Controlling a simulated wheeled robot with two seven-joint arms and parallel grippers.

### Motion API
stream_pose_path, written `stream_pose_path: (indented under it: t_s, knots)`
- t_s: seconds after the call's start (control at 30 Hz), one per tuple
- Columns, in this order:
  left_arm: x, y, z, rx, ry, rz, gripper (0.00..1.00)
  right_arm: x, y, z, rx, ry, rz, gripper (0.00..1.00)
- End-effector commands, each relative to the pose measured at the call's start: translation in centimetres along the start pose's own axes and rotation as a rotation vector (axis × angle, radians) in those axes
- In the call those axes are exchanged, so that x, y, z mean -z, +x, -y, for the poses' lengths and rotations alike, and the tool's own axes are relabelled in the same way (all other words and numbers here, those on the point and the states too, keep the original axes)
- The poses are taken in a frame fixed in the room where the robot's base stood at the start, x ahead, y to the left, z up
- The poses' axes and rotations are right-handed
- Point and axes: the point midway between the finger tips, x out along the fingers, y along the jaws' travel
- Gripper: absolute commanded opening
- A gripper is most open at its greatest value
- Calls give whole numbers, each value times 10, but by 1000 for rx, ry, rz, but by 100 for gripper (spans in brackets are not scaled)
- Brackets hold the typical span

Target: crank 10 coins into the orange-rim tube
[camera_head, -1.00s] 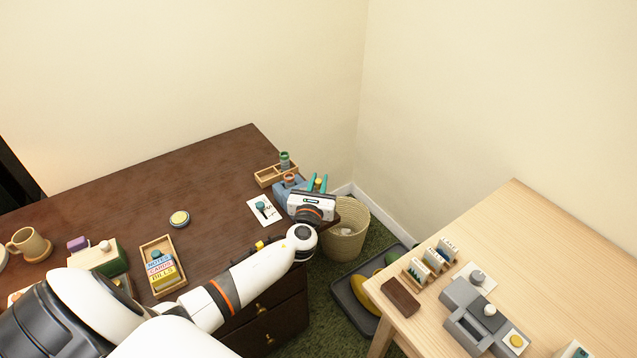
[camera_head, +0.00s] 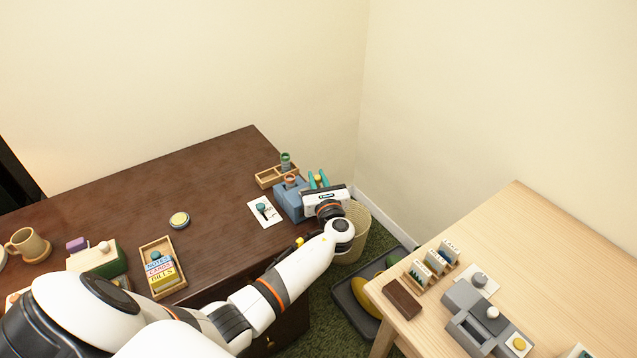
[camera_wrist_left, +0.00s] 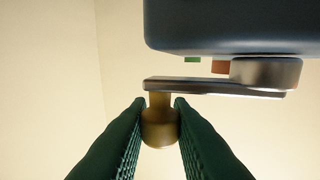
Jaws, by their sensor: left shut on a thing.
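The blue coin machine (camera_head: 287,203) stands at the right end of the dark desk. The orange-rim tube (camera_head: 290,180) stands at its back, and a green-rim tube (camera_head: 285,161) stands behind it near the wooden tray. In the left wrist view, a grey crank arm (camera_wrist_left: 205,87) runs below the machine body (camera_wrist_left: 235,25), with a brass knob (camera_wrist_left: 159,130) at its end. My left gripper (camera_head: 318,180) is shut on that knob, one teal finger on each side. The coins inside the tubes cannot be made out. My right gripper is not in view.
A two-part wooden tray (camera_head: 273,177) sits behind the machine. A wicker basket (camera_head: 355,240) stands on the floor by the desk's right end. The desk's middle is mostly clear.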

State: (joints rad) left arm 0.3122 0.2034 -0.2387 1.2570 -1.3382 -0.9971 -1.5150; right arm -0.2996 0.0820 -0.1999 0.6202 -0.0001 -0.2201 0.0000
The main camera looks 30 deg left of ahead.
Motion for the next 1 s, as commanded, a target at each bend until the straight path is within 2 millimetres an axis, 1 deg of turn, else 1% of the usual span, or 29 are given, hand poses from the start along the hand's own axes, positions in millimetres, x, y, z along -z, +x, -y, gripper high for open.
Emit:
stream_pose_path:
  t_s: [0.03, 0.3, 0.7, 0.73, 0.83, 1.0]
  knots:
    - [-1, 1, -1, 21, -1, 1, 0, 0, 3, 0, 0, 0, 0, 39]
    - [-1, 4, 1, 89, 0, 1, 0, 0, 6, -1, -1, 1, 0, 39]
    - [-1, 4, 2, 96, 0, 1, 0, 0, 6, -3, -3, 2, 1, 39]
    - [-1, 4, 2, 96, 0, 1, 22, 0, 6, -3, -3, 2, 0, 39]
    - [0, 4, 2, 95, 0, 1, 38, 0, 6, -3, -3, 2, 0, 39]
    - [0, 4, 2, 95, 0, 0, 38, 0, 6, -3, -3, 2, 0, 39]
